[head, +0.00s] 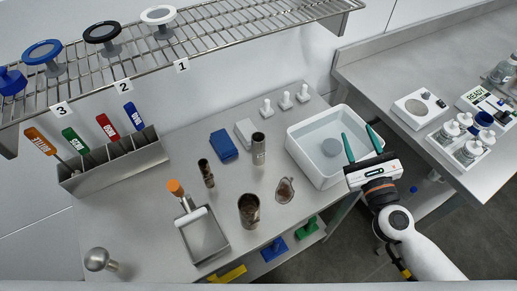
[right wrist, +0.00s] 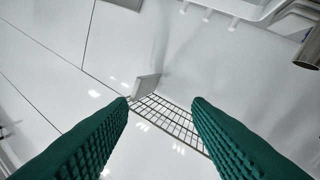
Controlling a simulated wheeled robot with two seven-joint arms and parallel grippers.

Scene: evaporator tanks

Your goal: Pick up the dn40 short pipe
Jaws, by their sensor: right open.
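Several metal pipe pieces stand on the steel table: a wide short pipe (head: 249,211), a slim dark pipe (head: 206,174) and a brighter steel pipe (head: 258,150). A small brownish fitting (head: 284,190) lies to the right of the wide one. I cannot tell from any marking which is the dn40 short pipe. My right gripper (head: 358,133) is open and empty, with green fingers, near the right side of the white basin and apart from the pipes. The right wrist view shows its two fingers (right wrist: 160,105) spread with nothing between them. My left gripper is not in view.
A white basin (head: 297,150) stands between my right gripper and the pipes. A blue block (head: 223,145), a grey block (head: 244,131) and a steel tray (head: 204,236) share the table. A wire shelf (head: 215,38) hangs above. A second bench (head: 390,65) is at the right.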

